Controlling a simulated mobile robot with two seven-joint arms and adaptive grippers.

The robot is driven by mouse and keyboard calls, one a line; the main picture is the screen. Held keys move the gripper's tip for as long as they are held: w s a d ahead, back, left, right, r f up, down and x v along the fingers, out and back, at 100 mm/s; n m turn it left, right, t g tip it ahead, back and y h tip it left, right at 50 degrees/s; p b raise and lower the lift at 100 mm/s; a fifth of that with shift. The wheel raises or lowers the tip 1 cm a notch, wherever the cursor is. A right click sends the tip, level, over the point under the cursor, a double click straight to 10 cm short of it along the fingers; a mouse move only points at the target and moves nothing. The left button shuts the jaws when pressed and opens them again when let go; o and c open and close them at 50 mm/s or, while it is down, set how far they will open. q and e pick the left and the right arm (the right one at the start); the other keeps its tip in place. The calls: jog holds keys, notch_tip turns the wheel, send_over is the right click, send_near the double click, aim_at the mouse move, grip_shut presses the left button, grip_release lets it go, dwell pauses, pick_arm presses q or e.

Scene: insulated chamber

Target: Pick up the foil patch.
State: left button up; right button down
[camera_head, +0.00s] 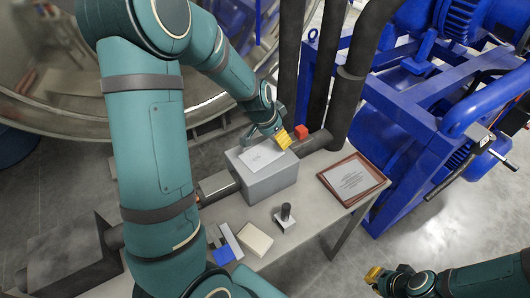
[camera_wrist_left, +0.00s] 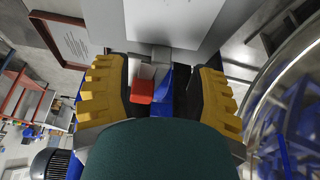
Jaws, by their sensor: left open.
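I cannot tell which item is the foil patch. A shiny grey piece (camera_head: 215,184) sits on the dark pipe left of the grey box (camera_head: 275,182), but whether it is foil is unclear. My left gripper (camera_head: 283,138) is at the back edge of the box, beside a small red block (camera_head: 301,131). In the left wrist view its yellow-padded fingers (camera_wrist_left: 160,95) are wide apart, with the red block (camera_wrist_left: 143,92) seen between them and nothing clearly held. My right gripper (camera_head: 374,275) is low at the right, away from the bench; its finger gap is not clear.
The bench (camera_head: 310,222) carries a framed document (camera_head: 352,180), a black-knobbed stand (camera_head: 286,217), a cream block (camera_head: 254,241) and a blue item (camera_head: 224,254). A white sheet (camera_head: 262,156) lies on the box. Dark vertical pipes (camera_head: 318,70) and a blue frame (camera_head: 400,150) stand behind and right.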

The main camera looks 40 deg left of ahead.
pick_arm(q)
jog(key=x, duration=0.3)
jog(key=shift+w+f, duration=0.15)
jog(key=shift+w, duration=0.05)
grip_shut()
